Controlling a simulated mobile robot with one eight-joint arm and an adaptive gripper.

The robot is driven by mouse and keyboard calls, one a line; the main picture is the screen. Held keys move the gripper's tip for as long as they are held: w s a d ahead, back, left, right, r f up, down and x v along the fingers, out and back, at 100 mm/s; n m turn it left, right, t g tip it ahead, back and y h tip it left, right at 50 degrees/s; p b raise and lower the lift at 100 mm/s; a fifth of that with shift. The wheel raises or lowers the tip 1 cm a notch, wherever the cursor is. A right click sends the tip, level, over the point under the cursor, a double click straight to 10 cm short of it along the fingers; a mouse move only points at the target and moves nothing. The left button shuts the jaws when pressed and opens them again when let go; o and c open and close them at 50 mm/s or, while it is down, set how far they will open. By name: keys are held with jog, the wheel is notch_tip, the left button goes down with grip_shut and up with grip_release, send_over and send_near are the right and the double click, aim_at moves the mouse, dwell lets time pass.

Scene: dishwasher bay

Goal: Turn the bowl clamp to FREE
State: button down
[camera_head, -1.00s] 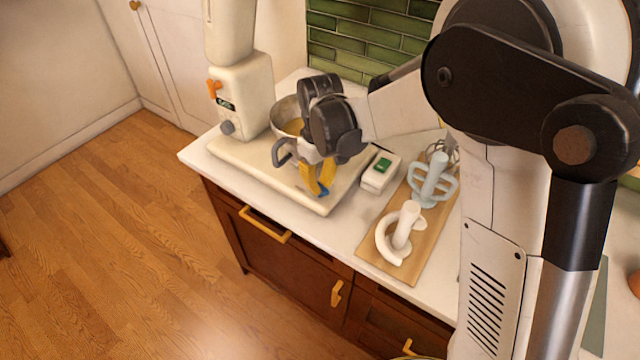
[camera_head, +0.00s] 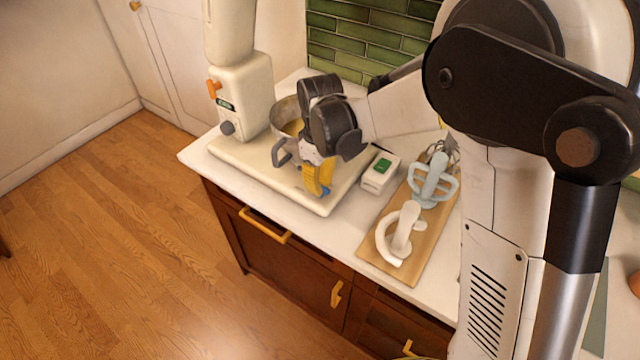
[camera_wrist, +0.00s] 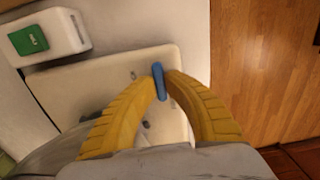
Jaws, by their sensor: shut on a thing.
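The bowl clamp, a small blue lever (camera_head: 326,191), stands at the front right of the cream mixer base (camera_head: 240,158). In the wrist view the blue lever (camera_wrist: 158,80) sits between the yellow fingertips, above the cream plate (camera_wrist: 60,88). My gripper (camera_head: 319,182) is shut on the lever; its fingertips show in the wrist view (camera_wrist: 164,82). Small marks show on the plate near the lever, too small to read. The metal bowl (camera_head: 284,113) with yellowish contents stands on the base, partly hidden by my wrist.
The mixer column (camera_head: 247,95) has an orange lever (camera_head: 214,88) and a grey knob (camera_head: 228,128). A white box with a green top (camera_head: 383,166) stands right of the base. A wooden board (camera_head: 408,268) holds a white beater (camera_head: 403,232), a pale blue beater (camera_head: 433,182) and a whisk.

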jog(key=c, duration=1.4)
grip_release()
jog(key=shift+c, duration=0.2)
notch_tip(320, 180, up, 12)
